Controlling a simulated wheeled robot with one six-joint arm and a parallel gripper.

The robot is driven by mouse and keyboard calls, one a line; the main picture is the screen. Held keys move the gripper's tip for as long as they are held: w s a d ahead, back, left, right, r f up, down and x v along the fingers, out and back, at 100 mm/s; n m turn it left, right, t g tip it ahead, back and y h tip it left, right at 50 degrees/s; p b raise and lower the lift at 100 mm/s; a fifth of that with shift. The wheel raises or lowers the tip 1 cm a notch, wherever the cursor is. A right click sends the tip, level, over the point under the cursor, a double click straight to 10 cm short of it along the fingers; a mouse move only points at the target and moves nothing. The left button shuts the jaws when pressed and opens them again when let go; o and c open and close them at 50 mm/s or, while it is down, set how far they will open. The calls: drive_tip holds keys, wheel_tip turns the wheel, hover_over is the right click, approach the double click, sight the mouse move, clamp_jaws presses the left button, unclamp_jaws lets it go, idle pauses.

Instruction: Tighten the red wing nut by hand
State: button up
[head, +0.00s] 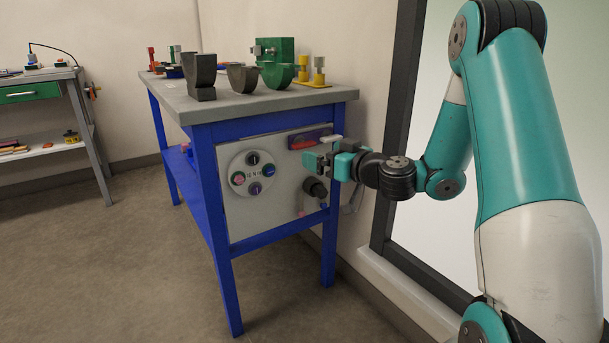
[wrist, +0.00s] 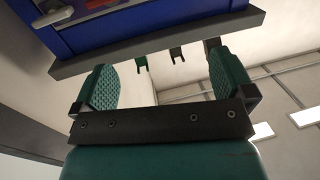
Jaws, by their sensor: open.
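No part shows clearly as a red wing nut. On the end panel of the blue cart, a round pale plate (head: 253,187) carries several small knobs, one of them reddish (head: 239,178) at its left; its shape is too small to tell. A red piece (head: 302,143) sits in a dark frame higher on the panel. My gripper (head: 313,161) is in front of the panel's right half, right of the round plate. In the wrist view, its two green ribbed fingers (wrist: 164,82) stand wide apart with nothing between them.
The cart's grey top (head: 215,103) holds dark curved blocks (head: 242,78), a green machine part (head: 277,55) and yellow pegs (head: 312,77). A dark round knob (head: 315,188) protrudes below my gripper. A bench (head: 60,78) stands far left. The floor left of the cart is clear.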

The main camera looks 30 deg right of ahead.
drive_tip(key=d+f+m+h+b, duration=0.1)
drive_tip(key=d+f+m+h, duration=0.15)
drive_tip(key=d+f, duration=0.2)
drive_tip(key=p, duration=0.9)
approach(307, 144)
drive_tip(key=shift+n+t+h, duration=0.25)
drive_tip(key=shift+n+t, duration=0.1)
drive_tip(key=shift+t, duration=0.05)
drive_tip(key=w+p, duration=0.1)
drive_tip(key=w, duration=0.2)
drive_tip(key=w+p, duration=0.2)
drive_tip(key=w, duration=0.2)
drive_tip(key=w+p, duration=0.2)
drive_tip(key=w, duration=0.2)
drive_tip(key=shift+a+f, duration=0.35)
drive_tip(key=shift+f, duration=0.05)
drive_tip(key=c, duration=0.9)
